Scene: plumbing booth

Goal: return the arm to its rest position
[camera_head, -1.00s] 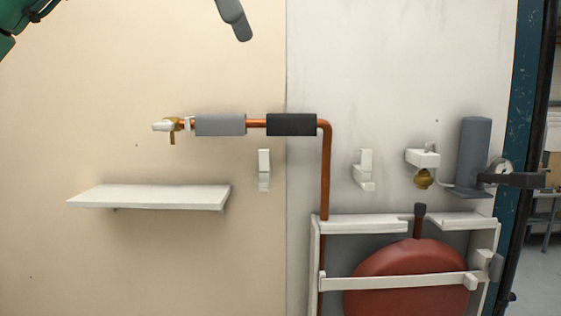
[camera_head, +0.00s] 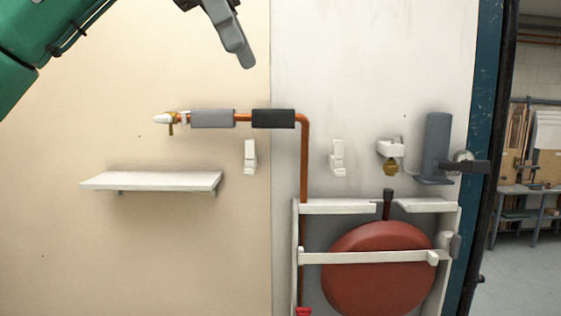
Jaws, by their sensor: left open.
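My left arm, green, comes in from the upper left in the head view. My left gripper (camera_head: 238,48) is grey, cut off in part by the top edge, and open. One long finger points down and to the right, in front of the wall and above the pipe. I see nothing held in it. It is apart from the copper pipe (camera_head: 304,165), which carries a grey sleeve (camera_head: 212,118) and a black sleeve (camera_head: 273,118). My right gripper is not in view.
A white shelf (camera_head: 150,181) juts from the wall at left, empty. A red tank (camera_head: 375,280) sits in a white frame (camera_head: 335,207). White brackets, a brass fitting (camera_head: 390,169) and a grey cylinder (camera_head: 437,142) are at right. The wall left of the pipe is mostly clear.

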